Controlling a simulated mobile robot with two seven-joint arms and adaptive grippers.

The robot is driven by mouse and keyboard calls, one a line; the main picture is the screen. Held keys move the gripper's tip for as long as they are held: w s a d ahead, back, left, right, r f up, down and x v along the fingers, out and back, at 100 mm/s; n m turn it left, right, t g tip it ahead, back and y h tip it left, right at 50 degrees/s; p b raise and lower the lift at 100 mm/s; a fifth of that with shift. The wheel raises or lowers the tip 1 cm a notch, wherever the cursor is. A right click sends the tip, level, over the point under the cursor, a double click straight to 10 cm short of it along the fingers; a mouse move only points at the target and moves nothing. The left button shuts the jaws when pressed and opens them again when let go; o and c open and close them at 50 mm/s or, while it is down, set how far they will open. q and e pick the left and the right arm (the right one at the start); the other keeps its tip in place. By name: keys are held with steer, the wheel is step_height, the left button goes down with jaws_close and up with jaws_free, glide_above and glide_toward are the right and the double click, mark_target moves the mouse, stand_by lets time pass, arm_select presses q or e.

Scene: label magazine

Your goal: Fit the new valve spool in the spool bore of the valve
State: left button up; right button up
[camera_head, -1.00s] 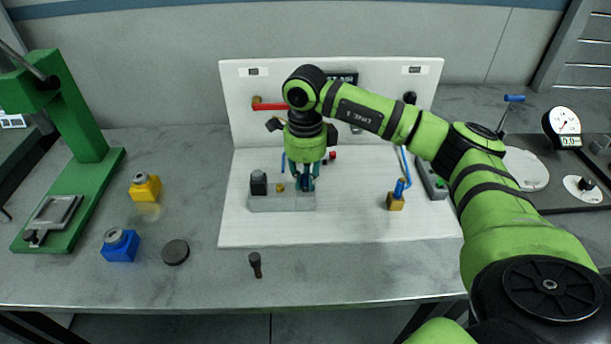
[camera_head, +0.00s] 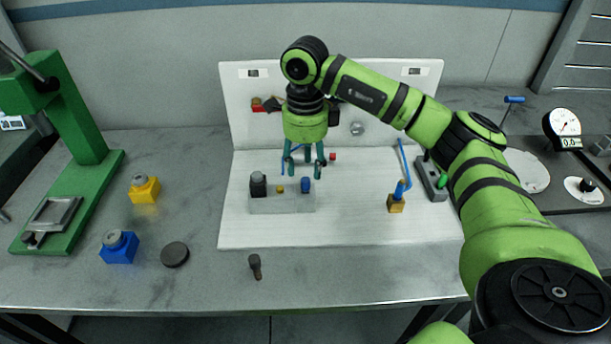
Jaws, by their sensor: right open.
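The valve looks like a light grey block (camera_head: 283,205) on the white base panel. A black knob (camera_head: 258,185) stands at its left end and a small brass piece (camera_head: 280,188) in its middle. A short blue cylinder (camera_head: 305,185), which may be the new valve spool, stands upright at the block's right end; how deep it sits is hidden. My right gripper (camera_head: 303,165) is open and empty just above the block, fingers pointing down. A dark pin with a wider head (camera_head: 255,266), perhaps another spool, is on the table in front. My left gripper is not in view.
A white backboard (camera_head: 240,110) rises behind the valve. A green press (camera_head: 80,150), yellow block (camera_head: 144,189), blue block (camera_head: 119,248) and dark disc (camera_head: 175,254) are at left. A dial gauge (camera_head: 566,127) is far right.

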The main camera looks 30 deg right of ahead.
mark_target(305, 179)
step_height(305, 179, up, 7)
steer(key=shift+f, duration=0.2)
stand_by(0.5)
